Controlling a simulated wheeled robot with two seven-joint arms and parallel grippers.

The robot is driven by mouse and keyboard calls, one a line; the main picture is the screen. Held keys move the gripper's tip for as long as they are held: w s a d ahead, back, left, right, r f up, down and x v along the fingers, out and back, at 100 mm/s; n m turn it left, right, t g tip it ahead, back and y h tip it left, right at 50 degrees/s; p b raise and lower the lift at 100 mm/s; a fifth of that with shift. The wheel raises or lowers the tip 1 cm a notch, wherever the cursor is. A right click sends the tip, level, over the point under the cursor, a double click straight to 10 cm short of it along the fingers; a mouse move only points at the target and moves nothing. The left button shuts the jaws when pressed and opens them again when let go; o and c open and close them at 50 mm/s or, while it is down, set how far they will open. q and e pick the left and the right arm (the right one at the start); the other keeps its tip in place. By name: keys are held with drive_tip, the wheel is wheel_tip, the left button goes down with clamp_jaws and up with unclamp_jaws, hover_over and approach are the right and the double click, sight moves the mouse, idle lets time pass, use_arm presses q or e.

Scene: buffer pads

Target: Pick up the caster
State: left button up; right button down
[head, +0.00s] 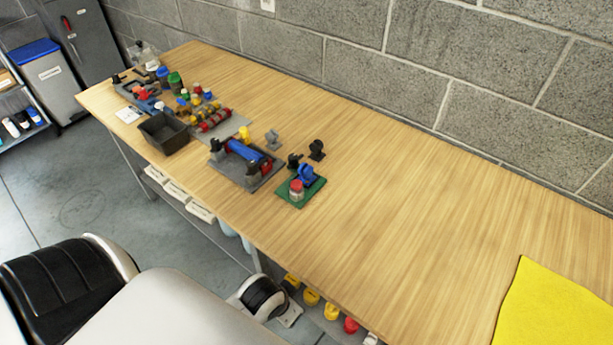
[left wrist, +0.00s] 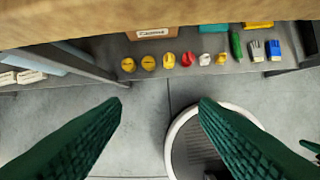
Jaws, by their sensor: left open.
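No single caster stands out for certain. Small caster-like pieces stand on the wooden table in the head view: a blue one (head: 306,174) on a green pad (head: 312,190), a black one (head: 317,149) behind it, another black one (head: 294,160) and a grey one (head: 272,138). My left gripper (left wrist: 160,100) is open and empty in the left wrist view, its two green fingers wide apart over the floor, below the table's front edge. A dark green piece (left wrist: 312,147) at the right edge may be part of my right gripper; its state is hidden.
The table (head: 420,210) is bare right of the green pad, up to a yellow cloth (head: 560,310). A grey pad with a blue roller (head: 246,152) and a black bin (head: 165,133) stand left. A low shelf (left wrist: 215,68) holds several small yellow, red and white items.

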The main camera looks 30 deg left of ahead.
use_arm(q)
drive_tip(key=w+a+r+t, duration=0.2)
drive_tip(key=w+a+r, duration=0.1)
drive_tip(key=w+a, duration=0.1)
drive_tip(key=w+a+r+t, duration=0.3)
drive_tip(key=w+a, duration=0.1)
drive_tip(key=w, duration=0.2)
drive_tip(key=w+a+r+n+t, duration=0.1)
drive_tip(key=w+a+r+t, duration=0.1)
drive_tip(key=w+a+r, duration=0.1)
drive_tip(key=shift+w+a+r+t+b, duration=0.2)
drive_tip(key=shift+w+r, duration=0.1)
drive_tip(key=shift+w, duration=0.25)
drive_tip(key=shift+w+a+r+t+b, duration=0.1)
drive_tip(key=shift+w+a+r, duration=0.15)
drive_tip(key=shift+w, duration=0.3)
drive_tip(key=w+a+r+t+h, duration=0.1)
drive_tip(key=w+a+r+t, duration=0.2)
drive_tip(key=w+a+r, duration=0.15)
approach(305, 166)
drive_tip(key=w, duration=0.3)
drive_tip(key=shift+d, duration=0.1)
drive_tip(key=shift+f+p+x, duration=0.2)
drive_tip(key=shift+p+x, duration=0.1)
drive_tip(key=shift+x, duration=1.3)
drive_tip(key=shift+f+p+x, duration=0.2)
drive_tip(key=shift+p+x, duration=0.1)
drive_tip(key=shift+x, duration=1.3)
drive_tip(key=shift+s, duration=0.2)
drive_tip(key=shift+c, duration=0.2)
